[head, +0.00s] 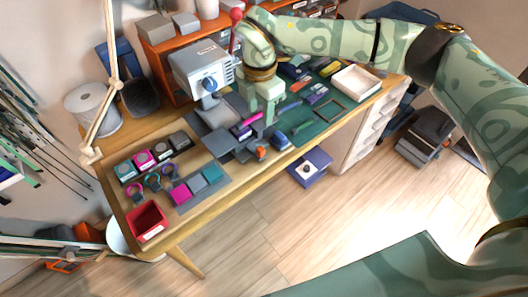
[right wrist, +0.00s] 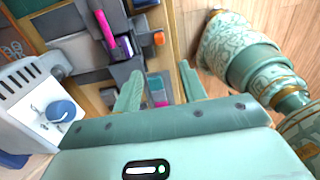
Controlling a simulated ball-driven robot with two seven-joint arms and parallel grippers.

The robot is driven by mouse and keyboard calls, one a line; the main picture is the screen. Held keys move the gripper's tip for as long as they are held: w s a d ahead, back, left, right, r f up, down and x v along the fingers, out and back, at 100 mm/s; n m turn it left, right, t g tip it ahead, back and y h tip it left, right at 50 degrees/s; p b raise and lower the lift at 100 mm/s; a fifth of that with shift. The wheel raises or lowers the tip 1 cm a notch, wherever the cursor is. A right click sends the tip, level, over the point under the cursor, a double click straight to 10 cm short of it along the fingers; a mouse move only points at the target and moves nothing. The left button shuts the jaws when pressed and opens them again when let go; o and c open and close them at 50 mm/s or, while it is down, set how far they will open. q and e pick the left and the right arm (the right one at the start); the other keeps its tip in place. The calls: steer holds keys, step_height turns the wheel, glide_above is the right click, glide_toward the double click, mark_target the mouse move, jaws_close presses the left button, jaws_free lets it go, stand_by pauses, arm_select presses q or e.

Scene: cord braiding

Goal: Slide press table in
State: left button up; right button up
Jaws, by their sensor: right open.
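The grey press (head: 203,73), with a blue knob and a red-tipped lever, stands at the back of the workbench. It also shows at the left of the right wrist view (right wrist: 40,100). A grey plate assembly that looks like the press table (head: 220,143) sticks out in front of the press towards the bench's front edge. A magenta bar (head: 247,123) lies on or beside it. In the right wrist view the grey plates (right wrist: 82,52) lie beyond the fingertips. My right gripper (head: 262,112) is open and empty, over the plates' right side; contact is unclear. My left gripper is out of view.
An orange knob (head: 262,153) sits near the bench's front edge. A green mat (head: 310,128) with tools and a white tray (head: 356,80) lie to the right. Colour blocks, small rings and a red bin (head: 148,222) lie front left. A purple box (head: 310,168) is below the bench.

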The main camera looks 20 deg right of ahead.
mark_target(260, 148)
step_height(260, 148, down, 16)
steer(key=b, duration=0.4)
steer(key=shift+w+f+b, duration=0.1)
steer(key=shift+f+b, duration=0.15)
steer(key=shift+b, duration=0.05)
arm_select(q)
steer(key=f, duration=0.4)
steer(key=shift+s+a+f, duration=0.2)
